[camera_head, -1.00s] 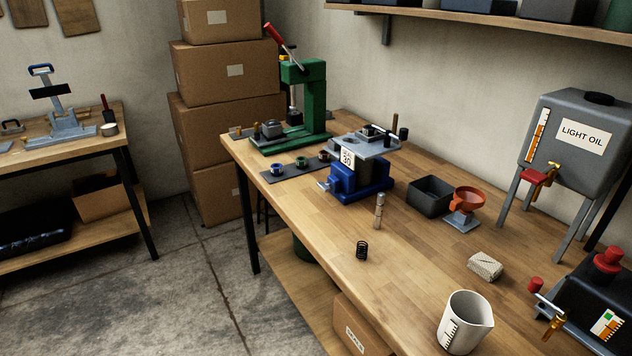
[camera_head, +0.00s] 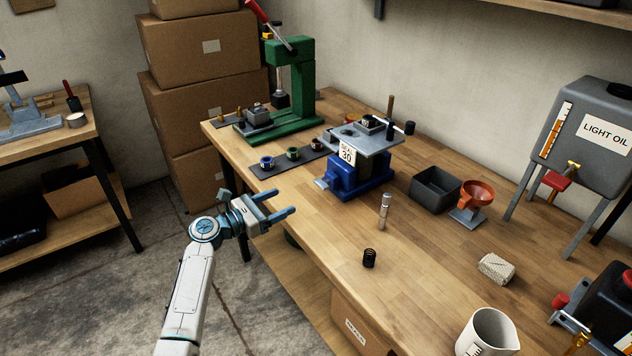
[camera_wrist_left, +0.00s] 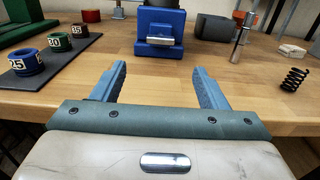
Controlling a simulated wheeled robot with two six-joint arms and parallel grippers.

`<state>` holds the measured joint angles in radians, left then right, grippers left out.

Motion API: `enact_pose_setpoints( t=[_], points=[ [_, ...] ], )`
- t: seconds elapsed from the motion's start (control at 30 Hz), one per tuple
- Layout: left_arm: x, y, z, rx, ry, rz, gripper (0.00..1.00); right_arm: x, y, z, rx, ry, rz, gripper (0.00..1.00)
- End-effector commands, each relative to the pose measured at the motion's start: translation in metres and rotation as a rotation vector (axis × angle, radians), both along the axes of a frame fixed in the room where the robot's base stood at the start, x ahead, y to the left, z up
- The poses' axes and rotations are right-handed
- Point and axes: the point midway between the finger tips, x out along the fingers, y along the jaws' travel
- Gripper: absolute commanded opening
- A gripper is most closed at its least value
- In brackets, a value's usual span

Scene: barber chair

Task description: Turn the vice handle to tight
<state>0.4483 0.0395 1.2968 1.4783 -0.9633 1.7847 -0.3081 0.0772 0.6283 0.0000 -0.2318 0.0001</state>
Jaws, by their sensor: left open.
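The blue vice (camera_head: 358,178) stands on the wooden workbench, with a grey plate and a "30" label on top of it. A short silver bar, seemingly the vice handle (camera_head: 321,183), sticks out at its front left; it also shows in the left wrist view (camera_wrist_left: 160,42), in front of the blue vice body (camera_wrist_left: 160,22). My left gripper (camera_head: 284,203) is open and empty at the bench's front edge, short of the vice. In the left wrist view its two fingers (camera_wrist_left: 159,85) are apart, pointing toward the vice. My right gripper is not in view.
Several coloured rings lie on a dark mat (camera_head: 264,171) left of the vice. A green press (camera_head: 305,85) stands behind it. A silver pin (camera_head: 384,210), a black spring (camera_head: 369,258), a dark bin (camera_head: 435,190) and an orange funnel (camera_head: 478,194) are to the right. Bare bench lies before the vice.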

Motion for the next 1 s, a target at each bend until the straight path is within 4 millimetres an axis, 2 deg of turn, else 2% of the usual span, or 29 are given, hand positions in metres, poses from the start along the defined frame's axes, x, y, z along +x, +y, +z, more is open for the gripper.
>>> enact_pose_setpoints(
  t=[0.17, 0.33, 0.6, 0.8, 1.0],
  points=[
    [0.006, -0.009, 0.005, -0.01, 0.0, -0.003, 0.67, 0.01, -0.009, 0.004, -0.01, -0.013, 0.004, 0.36],
    [0.024, -0.033, 0.006, -0.011, 0.002, -0.005, 0.67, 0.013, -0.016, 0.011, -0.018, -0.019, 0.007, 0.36],
    [0.052, -0.072, 0.005, -0.008, 0.001, -0.003, 0.67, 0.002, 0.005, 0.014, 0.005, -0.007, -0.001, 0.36],
    [0.062, -0.086, 0.004, -0.006, -0.001, -0.003, 0.67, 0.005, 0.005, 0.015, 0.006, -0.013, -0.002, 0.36],
    [0.064, -0.088, 0.004, -0.005, -0.001, -0.002, 0.67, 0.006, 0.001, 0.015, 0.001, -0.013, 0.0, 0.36]
  ],
)
